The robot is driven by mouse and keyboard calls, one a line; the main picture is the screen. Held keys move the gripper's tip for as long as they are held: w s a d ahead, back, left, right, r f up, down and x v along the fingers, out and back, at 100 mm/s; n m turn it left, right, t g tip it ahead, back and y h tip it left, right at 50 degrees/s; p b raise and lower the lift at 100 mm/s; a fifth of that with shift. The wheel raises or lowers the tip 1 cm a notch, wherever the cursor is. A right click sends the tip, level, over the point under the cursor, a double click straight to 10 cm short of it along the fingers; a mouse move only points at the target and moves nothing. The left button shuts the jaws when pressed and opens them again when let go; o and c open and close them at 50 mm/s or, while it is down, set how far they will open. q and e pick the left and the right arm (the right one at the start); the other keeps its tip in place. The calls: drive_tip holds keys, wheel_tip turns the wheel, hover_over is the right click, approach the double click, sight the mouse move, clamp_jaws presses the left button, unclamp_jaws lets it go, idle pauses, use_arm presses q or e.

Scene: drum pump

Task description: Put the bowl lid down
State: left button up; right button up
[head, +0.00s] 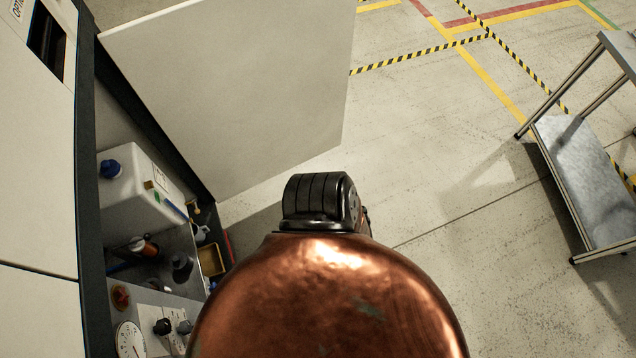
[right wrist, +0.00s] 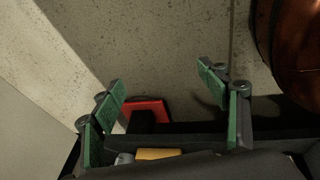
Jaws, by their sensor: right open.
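I cannot make out a bowl lid in either view. My right gripper (right wrist: 163,85) shows in the right wrist view, its two green-padded fingers spread wide, with nothing held between them. Beyond the fingers, a red part (right wrist: 148,108) and a yellow part (right wrist: 157,154) show, partly hidden by dark edges. Neither gripper is in the head view, and my left gripper is in no view. A copper-coloured rounded form covers the bottom middle of the head view and hides what lies beneath.
An open cabinet (head: 88,215) stands at left, its white door (head: 235,90) swung outward. Inside are a white canister (head: 135,192) with a blue cap, a yellow tray (head: 211,259) and a gauge (head: 130,341). A metal cart (head: 590,185) stands at right. The floor between is clear.

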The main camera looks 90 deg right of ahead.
drive_tip(key=s+a+f+m+g, duration=0.1)
drive_tip(key=s+a+f+m, duration=0.1)
drive_tip(key=s, duration=0.5)
drive_tip(key=s+a+f+m+g, duration=0.1)
drive_tip(key=s+a, duration=0.3)
drive_tip(key=s, duration=0.4)
drive_tip(key=shift+s+f+m+g+y, duration=0.3)
drive_tip(key=shift+f+m+g, duration=0.15)
drive_tip(key=shift+g, duration=0.25)
